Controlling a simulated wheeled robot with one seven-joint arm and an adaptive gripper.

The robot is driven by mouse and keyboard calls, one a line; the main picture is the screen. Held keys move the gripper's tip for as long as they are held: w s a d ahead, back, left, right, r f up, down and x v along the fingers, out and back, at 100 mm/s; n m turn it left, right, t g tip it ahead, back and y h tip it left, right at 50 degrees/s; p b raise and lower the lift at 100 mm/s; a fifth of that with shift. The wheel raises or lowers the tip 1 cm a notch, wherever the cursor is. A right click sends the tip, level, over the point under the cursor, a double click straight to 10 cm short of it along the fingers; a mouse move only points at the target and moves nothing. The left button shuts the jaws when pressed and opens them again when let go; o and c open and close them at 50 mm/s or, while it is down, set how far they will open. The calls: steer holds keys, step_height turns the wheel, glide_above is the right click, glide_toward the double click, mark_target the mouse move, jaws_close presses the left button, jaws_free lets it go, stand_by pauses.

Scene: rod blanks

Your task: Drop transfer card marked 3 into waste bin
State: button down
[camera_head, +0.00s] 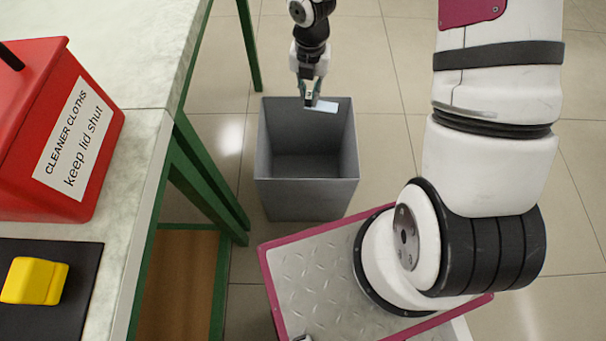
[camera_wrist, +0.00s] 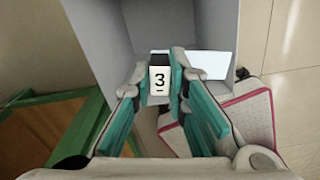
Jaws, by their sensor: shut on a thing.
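The transfer card marked 3 (camera_wrist: 160,80) is held between the fingertips of my gripper (camera_wrist: 158,82) in the wrist view, its number facing the camera. In the head view my gripper (camera_head: 311,95) is shut on the card and hangs over the far part of the waste bin (camera_head: 305,200). The bin is a grey, open-topped box on the floor, and it also fills the upper part of the wrist view (camera_wrist: 105,30). A pale, flat rectangle (camera_head: 325,106) shows beside the fingertips near the bin's far rim; I cannot tell what it is.
At the left stands a table with a pale top (camera_head: 120,50) and green legs. On it are a red box labelled cleaner cloths (camera_head: 95,185) and a yellow object (camera_head: 35,281) on a dark mat (camera_head: 75,320). Tiled floor around the bin's far side is clear.

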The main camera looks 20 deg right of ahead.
steer(key=shift+s+f+n+b, duration=0.15)
steer(key=shift+f+n+b, duration=0.65)
steer(key=shift+f, duration=0.4)
step_height(320, 180, down, 6)
steer(key=b, duration=0.5)
steer(key=shift+r+b, duration=0.15)
steer(key=shift+b, duration=0.2)
steer(key=c, duration=1.5)
jaws_free()
step_height(320, 180, up, 12)
steer(key=shift+r, duration=0.1)
